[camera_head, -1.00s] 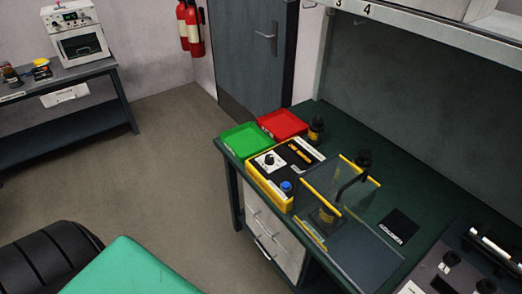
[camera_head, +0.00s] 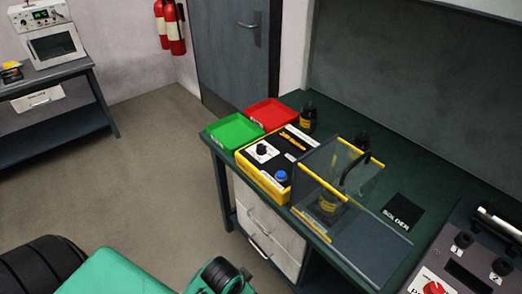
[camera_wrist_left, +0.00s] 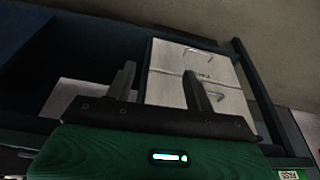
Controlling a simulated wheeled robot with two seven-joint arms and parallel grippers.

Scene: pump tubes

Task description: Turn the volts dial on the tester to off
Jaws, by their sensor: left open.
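The tester (camera_head: 247,165) is a yellow box with a black top on the green bench. A black dial (camera_head: 262,149) on a white plate sits at its left; its label and pointer are too small to read. A blue button (camera_head: 281,175) is at its front. My left gripper (camera_wrist_left: 159,70) is open and empty in the left wrist view, facing the bench drawers. The tester does not show clearly in that view. In the head view only part of my own arm shows at the bottom, with no fingers. My right gripper is not in view.
A green tray (camera_head: 235,145) and a red tray (camera_head: 295,116) lie behind the tester. A clear shield with yellow edges (camera_head: 329,179) stands to its right, around a dark tool. White drawers (camera_head: 262,235) are under the bench. The floor at left is open.

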